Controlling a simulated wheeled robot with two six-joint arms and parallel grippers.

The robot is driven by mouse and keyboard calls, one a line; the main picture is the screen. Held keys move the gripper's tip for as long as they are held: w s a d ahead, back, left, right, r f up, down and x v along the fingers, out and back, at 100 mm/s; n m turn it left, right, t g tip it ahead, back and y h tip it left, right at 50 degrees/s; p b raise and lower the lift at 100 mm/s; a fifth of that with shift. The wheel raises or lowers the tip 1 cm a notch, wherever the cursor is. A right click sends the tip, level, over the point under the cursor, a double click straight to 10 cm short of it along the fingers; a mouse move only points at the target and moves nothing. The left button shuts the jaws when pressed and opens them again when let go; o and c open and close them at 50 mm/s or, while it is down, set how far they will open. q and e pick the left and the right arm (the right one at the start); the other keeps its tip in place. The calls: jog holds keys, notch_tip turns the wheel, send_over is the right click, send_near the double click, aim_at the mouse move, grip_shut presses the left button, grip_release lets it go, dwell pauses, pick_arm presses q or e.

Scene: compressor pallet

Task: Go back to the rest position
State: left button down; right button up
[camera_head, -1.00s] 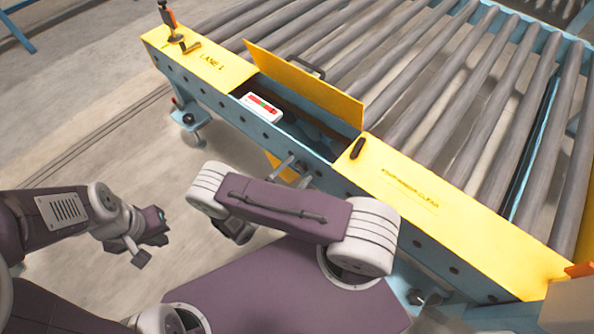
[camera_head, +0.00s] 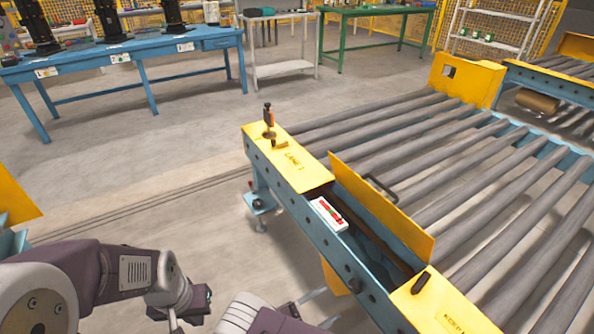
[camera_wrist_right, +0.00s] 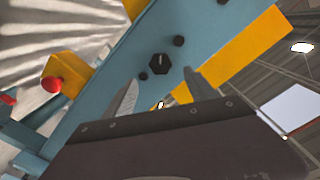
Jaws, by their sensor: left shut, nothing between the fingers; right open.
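My left gripper (camera_head: 193,307) is low in the head view, shut and empty, over bare floor left of the roller conveyor. My right gripper (camera_head: 316,305) is partly in view at the bottom of the head view, close to the conveyor's blue side rail (camera_head: 335,245). In the right wrist view the right gripper's two fingers (camera_wrist_right: 163,97) are spread open with nothing between them, and the blue rail with dark bolts is in front of them.
The conveyor's yellow flap (camera_head: 385,210) stands raised beside an open slot holding a white box with red and green marks (camera_head: 329,214). A blue workbench (camera_head: 125,55) and a green table (camera_head: 375,12) stand behind. Floor between bench and conveyor is clear.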

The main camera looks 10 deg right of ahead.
jog(key=w+d+r+m+g+y, duration=0.1)
jog(key=w+d+r+m+g, duration=0.1)
jog(key=d+r+m+g, duration=0.3)
jog(key=w+d+r+m+g+y, duration=0.1)
jog(key=w+d+r+m+g, duration=0.2)
jog(key=r, duration=0.4)
jog(key=s+d+r+m+g+y, duration=0.4)
jog(key=s+m+y, duration=0.45)
jog(key=m, duration=0.65)
jog(key=s+a+f+m+t+y, duration=0.1)
jog(key=a+m+t+y, duration=0.25)
jog(key=m, duration=1.05)
jog(key=a+f+m+t+y, duration=0.1)
jog(key=a+m+t+y, duration=0.25)
jog(key=m, duration=1.15)
notch_tip(320, 180, up, 34)
jog(key=p, duration=3.3)
jog(key=shift+a+f+g+h+p, duration=0.2)
jog(key=shift+a+g+h+p, duration=0.1)
jog(key=shift+a+g+h, duration=0.1)
